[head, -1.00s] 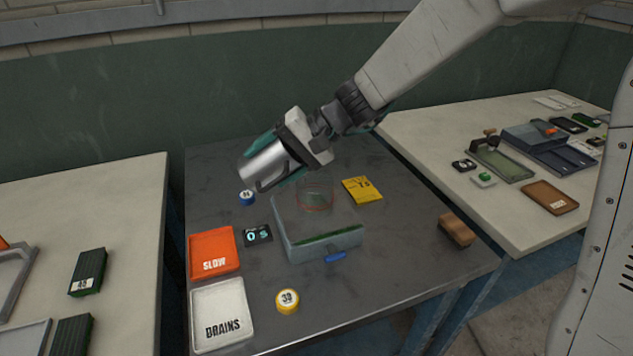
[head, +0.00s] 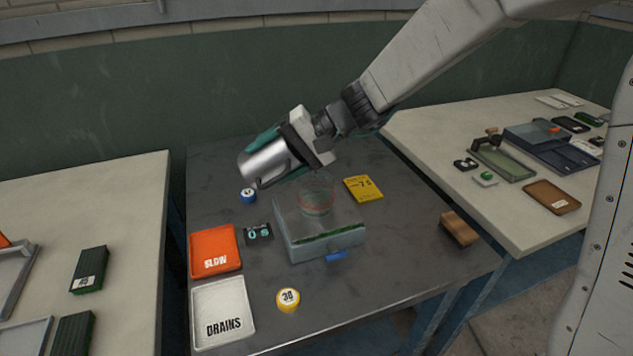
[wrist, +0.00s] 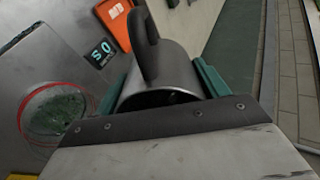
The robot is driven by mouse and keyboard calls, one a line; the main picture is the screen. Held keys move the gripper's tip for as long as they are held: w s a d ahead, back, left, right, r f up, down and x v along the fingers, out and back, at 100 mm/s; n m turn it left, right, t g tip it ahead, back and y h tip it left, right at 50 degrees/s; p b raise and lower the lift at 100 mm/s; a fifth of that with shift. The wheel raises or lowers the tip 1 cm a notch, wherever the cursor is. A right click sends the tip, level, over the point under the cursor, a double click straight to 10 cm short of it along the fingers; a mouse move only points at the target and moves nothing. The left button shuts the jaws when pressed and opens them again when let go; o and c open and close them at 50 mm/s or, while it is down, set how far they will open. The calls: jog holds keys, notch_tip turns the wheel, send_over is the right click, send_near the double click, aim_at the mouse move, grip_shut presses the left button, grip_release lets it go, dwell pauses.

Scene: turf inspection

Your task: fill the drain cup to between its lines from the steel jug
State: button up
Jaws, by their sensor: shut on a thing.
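My gripper (head: 290,148) is shut on the steel jug (head: 264,163) and holds it in the air, tilted, behind and to the left of the drain cup. The jug (wrist: 165,75) lies between the green fingers in the wrist view. The drain cup (head: 317,196) is a clear cup with red lines, on top of a clear box (head: 297,243) with a green layer and a blue tab. In the wrist view the cup (wrist: 55,112) is left of the jug, with green showing inside it. I cannot make out a liquid level, and no stream shows.
On the dark table are an orange SLOW tray (head: 214,250), a white DRAINS tray (head: 222,313), a small display (head: 258,234), a blue disc (head: 248,195), a yellow disc (head: 288,299), a yellow card (head: 363,189) and a brown block (head: 459,228).

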jog(key=shift+w+a+r+y, duration=0.15)
jog(key=shift+a+r+y, duration=0.15)
jog(key=shift+y, duration=0.2)
dwell(0.5)
jog(key=shift+f+y+p, duration=0.1)
jog(key=shift+y+p, duration=0.3)
jog(key=shift+p, duration=0.1)
dwell(0.3)
jog(key=shift+d, duration=0.1)
